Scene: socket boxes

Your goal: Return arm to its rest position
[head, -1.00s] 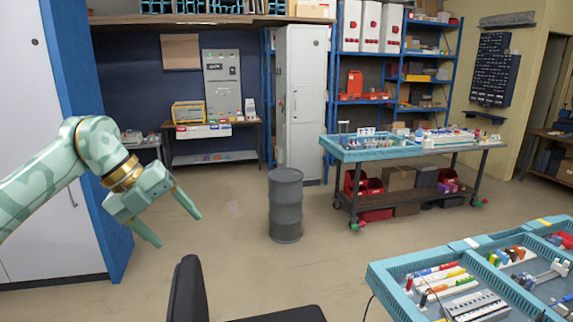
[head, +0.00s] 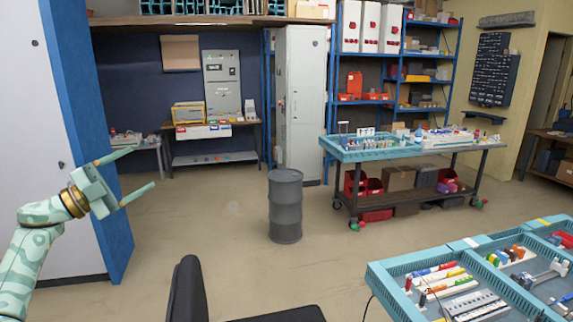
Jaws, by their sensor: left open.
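My left arm, patterned in pale green, comes in from the lower left of the head view. My left gripper (head: 143,173) is open and empty, with its two fingers spread and pointing right. It is in the air in front of the white and blue cabinet. It is well apart from the tables and touches nothing that I can see. My right arm and gripper are not in view.
A blue-edged cabinet (head: 85,130) stands close behind my left gripper. A dark chair (head: 187,290) is at the bottom middle. A grey barrel (head: 285,207) stands on open floor. Blue trays (head: 400,287) with parts are at lower right. A wheeled cart (head: 410,152) stands beyond.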

